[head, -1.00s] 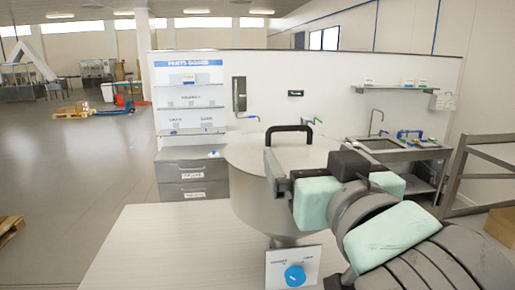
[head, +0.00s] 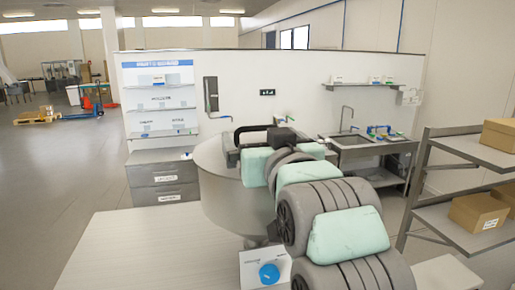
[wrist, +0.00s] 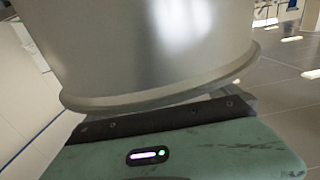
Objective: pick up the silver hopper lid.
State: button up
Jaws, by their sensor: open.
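The silver hopper lid (head: 209,157) lies on top of the round silver hopper (head: 232,208) in the head view. Its black arched handle (head: 237,131) stands up behind my gripper and is partly covered by it. My gripper (head: 230,152) is open, over the lid and close to the handle. Whether the fingers touch the handle or sit around it cannot be told. In the wrist view, a curved silver wall with a flanged rim (wrist: 160,101) fills the middle, just past the gripper's dark edge. The fingertips are hidden there.
A pale table (head: 120,250) is at the front left. A panel with a blue knob (head: 269,273) is below the hopper. A drawer cabinet (head: 163,180) stands behind left, a sink bench (head: 365,150) behind right. A shelf rack with boxes (head: 478,212) is at right.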

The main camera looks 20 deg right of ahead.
jog(key=shift+w+d, duration=0.15)
jog(key=shift+w, duration=0.7)
jog(key=shift+s, duration=0.1)
jog(key=c, duration=1.7)
